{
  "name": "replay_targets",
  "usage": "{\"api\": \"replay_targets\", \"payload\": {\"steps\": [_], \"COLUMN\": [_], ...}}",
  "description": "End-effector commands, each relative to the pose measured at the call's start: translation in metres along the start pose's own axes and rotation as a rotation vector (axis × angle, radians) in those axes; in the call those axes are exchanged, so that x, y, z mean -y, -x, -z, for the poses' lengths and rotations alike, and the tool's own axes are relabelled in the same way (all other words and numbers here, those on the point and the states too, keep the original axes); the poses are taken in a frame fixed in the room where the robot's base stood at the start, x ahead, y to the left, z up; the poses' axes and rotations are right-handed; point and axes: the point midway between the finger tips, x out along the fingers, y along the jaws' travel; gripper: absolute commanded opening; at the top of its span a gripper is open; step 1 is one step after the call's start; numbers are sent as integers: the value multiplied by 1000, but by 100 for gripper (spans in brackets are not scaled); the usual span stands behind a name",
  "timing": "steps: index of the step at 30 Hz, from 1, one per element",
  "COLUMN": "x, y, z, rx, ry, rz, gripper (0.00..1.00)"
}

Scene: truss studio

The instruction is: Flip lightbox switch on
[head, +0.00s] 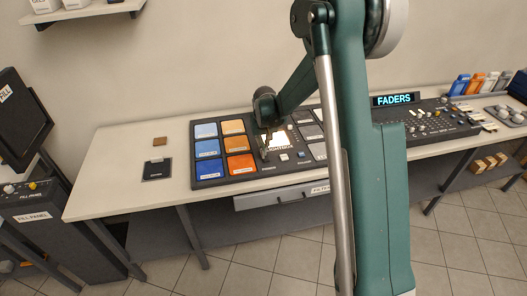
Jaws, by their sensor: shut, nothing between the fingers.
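A black panel (243,182) lies on the table with blue and orange square tiles on its left part and grey ones on its right. A small bright white plate (283,141), probably the lightbox, is in its middle, with a label below it that is too small to read surely. Below it is a small white square part (284,157), which may be the switch; its position cannot be told. My gripper (264,157) is shut and empty, pointing down over the panel just left of the white plate. I cannot tell whether it touches anything. My arm hides part of the panel's right side.
A console (430,120) with a FADERS display (397,99) is on the right of the table (120,150). A black card (157,169) and a brown block (159,141) lie at left. A FILL PANEL stand (35,215) is at far left. A drawer (270,199) is below the tabletop.

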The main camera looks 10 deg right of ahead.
Motion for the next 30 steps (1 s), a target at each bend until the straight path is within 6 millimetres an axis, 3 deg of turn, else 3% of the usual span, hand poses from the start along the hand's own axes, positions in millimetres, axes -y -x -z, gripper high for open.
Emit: {"api": "replay_targets", "payload": {"steps": [1, 30], "x": [-3, -2], "y": [-9, -2], "z": [0, -20], "rx": [-4, 6], "ry": [-1, -1], "rz": [-3, -3], "gripper": [0, 0]}}
